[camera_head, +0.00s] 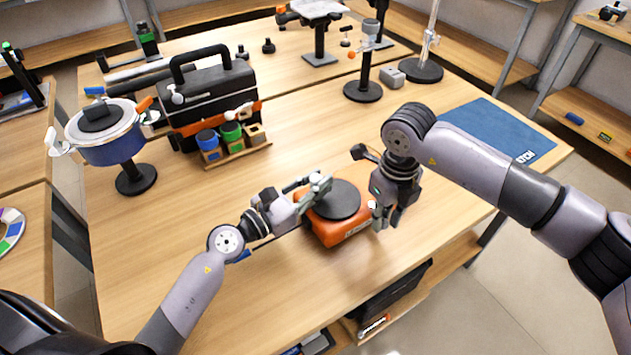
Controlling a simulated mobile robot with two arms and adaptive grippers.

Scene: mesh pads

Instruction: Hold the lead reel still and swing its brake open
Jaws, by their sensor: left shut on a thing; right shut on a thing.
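The lead reel (325,232) is an orange block with a round dark grey disc on top, lying on the wooden table near its front middle. My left gripper (316,190) comes in from the left and is shut on the reel at its back left edge, beside the disc. My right gripper (385,219) points down at the reel's right side and is shut there. Its fingers cover the part they hold, and I cannot make out clearly whether it is the brake. A small pale piece shows beside those fingers.
A black toolbox (215,88) stands at the back left, with coloured cups (231,131) in a wooden holder before it. A blue pot (112,148) on a stand is at the left. A blue mat (500,128) lies at the right.

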